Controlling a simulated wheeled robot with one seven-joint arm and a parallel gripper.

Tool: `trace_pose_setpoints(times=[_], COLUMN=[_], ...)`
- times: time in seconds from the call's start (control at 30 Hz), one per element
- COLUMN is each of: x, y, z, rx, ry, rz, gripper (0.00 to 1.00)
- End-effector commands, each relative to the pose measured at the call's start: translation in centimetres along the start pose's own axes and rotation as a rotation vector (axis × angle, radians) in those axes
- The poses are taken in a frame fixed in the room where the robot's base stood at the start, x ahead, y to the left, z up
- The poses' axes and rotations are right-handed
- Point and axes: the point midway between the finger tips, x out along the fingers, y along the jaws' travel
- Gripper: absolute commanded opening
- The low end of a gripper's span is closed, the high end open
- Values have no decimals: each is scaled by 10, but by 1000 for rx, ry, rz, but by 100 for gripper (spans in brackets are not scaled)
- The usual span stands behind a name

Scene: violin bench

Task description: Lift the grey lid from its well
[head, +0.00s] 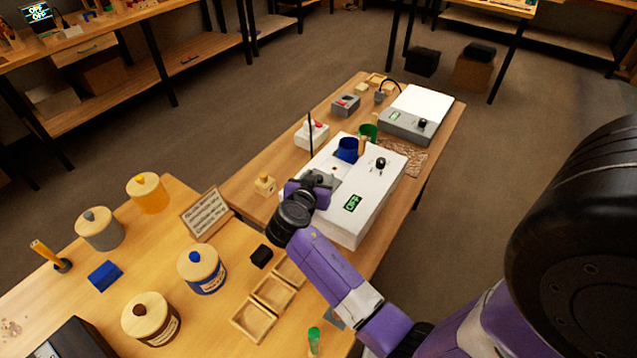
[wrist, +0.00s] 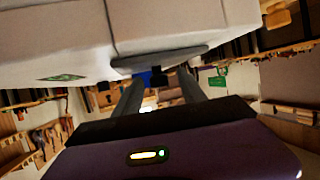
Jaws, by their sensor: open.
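The grey lid (head: 325,178) lies on the near left part of the white box (head: 348,222), partly hidden by my gripper in the head view. In the wrist view the lid (wrist: 160,60) is a flat grey plate against the box's pale surface, just beyond my fingertips. My gripper (wrist: 158,84) is open, with a finger on either side of a small dark shape in front of the lid. I cannot tell whether that shape is the lid's knob, or whether the fingers touch it. The well under the lid is hidden.
A blue cup (head: 348,149) and a black knob (head: 381,163) stand on the white box, whose display (head: 352,203) reads OFF. Lidded jars (head: 202,270) and wooden trays (head: 253,320) occupy the nearer bench.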

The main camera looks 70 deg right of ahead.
Motion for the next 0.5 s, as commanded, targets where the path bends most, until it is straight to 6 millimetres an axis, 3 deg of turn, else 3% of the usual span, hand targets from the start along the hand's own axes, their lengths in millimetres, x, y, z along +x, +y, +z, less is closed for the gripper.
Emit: trace_pose_setpoints(times=[0.13,0.37,0.5], x=[0,0,0], y=[0,0,0], z=[0,0,0], rx=[0,0,0], ry=[0,0,1], rz=[0,0,-1], gripper=[48,3,0])
